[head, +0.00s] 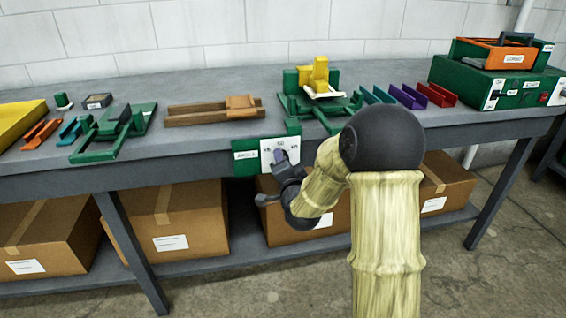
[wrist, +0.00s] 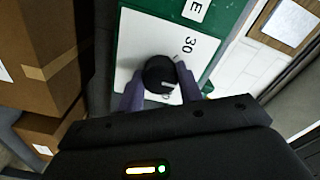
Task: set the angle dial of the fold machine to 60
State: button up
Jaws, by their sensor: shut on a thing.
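The angle dial is a round black knob (wrist: 158,73) on a white plate (head: 268,155) marked with numbers. The plate sits on a green panel labelled ANGLE (head: 245,167) at the bench's front edge, below the green fold machine (head: 342,116). In the wrist view "30" reads clearly on the plate; the other numbers are partly hidden by my fingers. A pale mark shows on the knob's lower right side, but I cannot tell which number it points at. My gripper (wrist: 159,82) is shut on the knob, one finger on each side; it also shows in the head view (head: 283,162).
The bench (head: 210,88) holds a second green machine (head: 115,130), a brown channel piece (head: 205,112), purple (head: 407,96) and red (head: 436,95) channels, and a green control box (head: 480,88). Cardboard boxes (head: 165,217) stand on the lower shelf. Open floor lies in front at right.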

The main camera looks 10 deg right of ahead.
jog(key=o, duration=1)
jog(key=s+b, duration=1.4)
jog(key=s, duration=0.3)
jog(key=shift+s, duration=0.25)
